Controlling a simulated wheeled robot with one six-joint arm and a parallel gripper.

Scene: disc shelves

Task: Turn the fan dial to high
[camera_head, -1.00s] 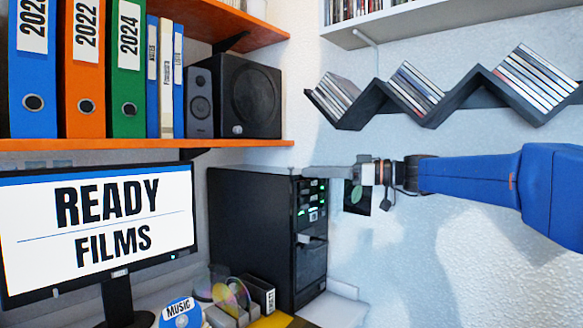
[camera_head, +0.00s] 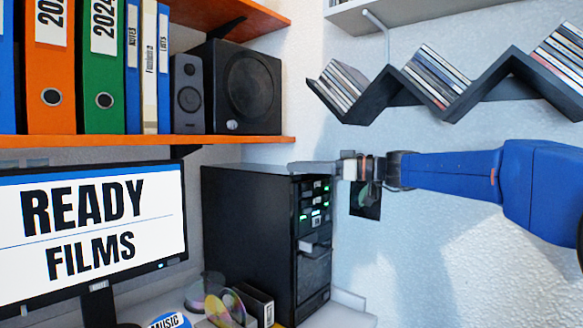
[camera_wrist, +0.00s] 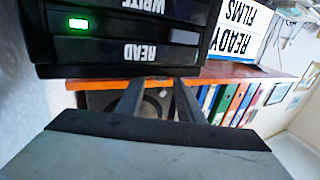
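A black computer tower (camera_head: 248,245) stands beside the monitor, its front panel facing right with green-lit drive slots. I cannot make out a fan dial in either view. My gripper (camera_head: 300,168) reaches in from the right at the height of the tower's top front edge; I cannot tell if it touches the tower. In the wrist view, which is upside down, the two dark fingers (camera_wrist: 158,98) are apart with nothing between them. There the tower's front (camera_wrist: 110,30) shows slots marked READ and WRITE and a green light.
An orange shelf (camera_head: 110,142) with binders and a speaker (camera_head: 245,88) is above the tower. A monitor (camera_head: 95,225) stands left. A dark zigzag disc shelf (camera_head: 440,110) hangs above my arm. A dark panel (camera_head: 366,201) is on the wall behind my gripper.

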